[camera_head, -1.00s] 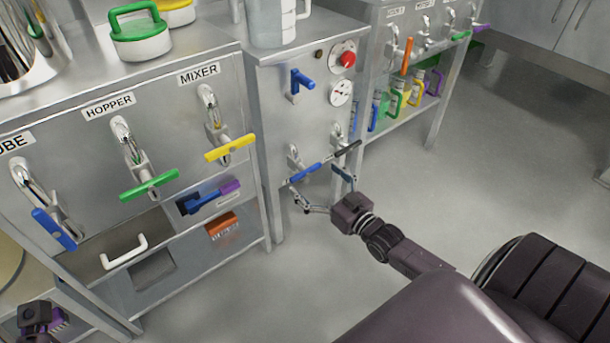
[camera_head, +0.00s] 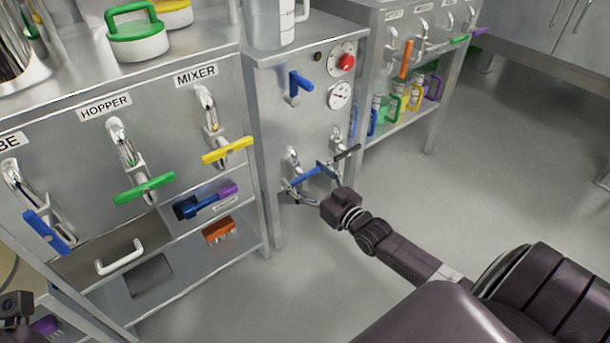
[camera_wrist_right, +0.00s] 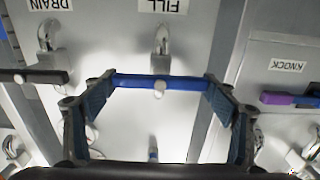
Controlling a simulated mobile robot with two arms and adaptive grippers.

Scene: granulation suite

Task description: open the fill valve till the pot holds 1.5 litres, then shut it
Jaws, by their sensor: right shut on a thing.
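The fill valve's blue bar handle (camera_head: 306,178) is on the front of the middle steel cabinet. In the right wrist view the handle (camera_wrist_right: 140,81) lies level under the FILL label (camera_wrist_right: 163,5), which appears upside down. My right gripper (camera_head: 304,179) is shut on this handle, one finger at each end. A pale vessel with marks on its side (camera_head: 268,22), perhaps the pot, stands on the cabinet top, cut off by the frame. Its liquid level cannot be read. My left gripper (camera_head: 14,308) is partly visible at the lower left corner; its fingers cannot be made out.
The black drain handle (camera_head: 346,153) is close beside my right gripper's finger. Above are a blue lever (camera_head: 299,80), a red knob (camera_head: 346,62) and a gauge (camera_head: 340,95). The left cabinet carries a yellow handle (camera_head: 227,150). Open floor (camera_head: 480,190) lies to the right.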

